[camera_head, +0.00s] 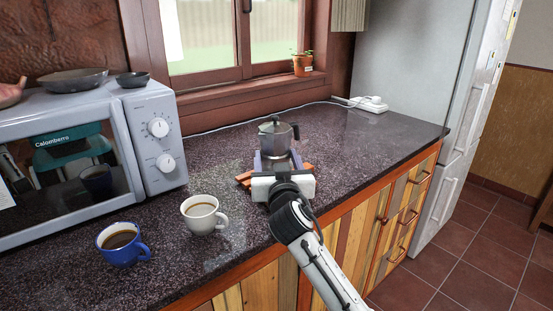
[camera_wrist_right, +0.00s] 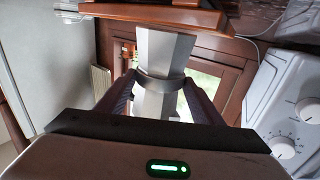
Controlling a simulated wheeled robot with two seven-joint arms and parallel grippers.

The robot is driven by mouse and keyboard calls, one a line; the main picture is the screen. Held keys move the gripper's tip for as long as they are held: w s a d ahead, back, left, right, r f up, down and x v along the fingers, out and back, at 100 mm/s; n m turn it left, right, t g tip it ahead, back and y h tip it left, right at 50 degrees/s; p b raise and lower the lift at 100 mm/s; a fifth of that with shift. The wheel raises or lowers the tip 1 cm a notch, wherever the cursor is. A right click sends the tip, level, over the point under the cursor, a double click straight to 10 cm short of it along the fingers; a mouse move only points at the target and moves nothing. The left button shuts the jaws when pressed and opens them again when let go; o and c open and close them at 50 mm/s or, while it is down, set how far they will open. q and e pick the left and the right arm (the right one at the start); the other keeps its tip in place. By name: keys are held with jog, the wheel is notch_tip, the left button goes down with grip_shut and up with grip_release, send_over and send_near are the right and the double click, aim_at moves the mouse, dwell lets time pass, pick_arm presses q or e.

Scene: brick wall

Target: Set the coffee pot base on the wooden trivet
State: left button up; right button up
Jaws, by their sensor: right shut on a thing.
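The grey metal coffee pot (camera_head: 275,140) with a dark handle stands upright over the wooden trivet (camera_head: 244,180) on the counter. My right gripper (camera_head: 273,160) is around the pot from the front and is shut on it. The gripper and wrist hide most of the trivet and the pot's lower part in the head view. In the right wrist view, which looks upside down, the pot (camera_wrist_right: 162,60) is between the two fingers and its base end is close to the trivet (camera_wrist_right: 165,14). I cannot tell whether they touch. My left gripper is not in view.
A white cup of coffee (camera_head: 201,215) and a blue cup of coffee (camera_head: 122,244) stand left of my right arm. A microwave (camera_head: 150,140) is at the left. A white power strip (camera_head: 368,104) lies at the back right. The dark counter (camera_head: 350,140) is clear right of the pot.

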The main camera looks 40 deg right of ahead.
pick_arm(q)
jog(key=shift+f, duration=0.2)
pick_arm(e)
jog(key=shift+f, duration=0.1)
jog(key=o, duration=1.4)
jog(key=shift+f, duration=0.25)
jog(key=b+v, duration=0.1)
jog(key=v, duration=0.8)
jog(key=shift+r, duration=0.15)
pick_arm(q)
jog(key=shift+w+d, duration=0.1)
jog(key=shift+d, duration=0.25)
pick_arm(e)
jog(key=shift+s+a+r, duration=0.1)
jog(key=shift+s+a, duration=0.2)
jog(key=shift+s, duration=0.3)
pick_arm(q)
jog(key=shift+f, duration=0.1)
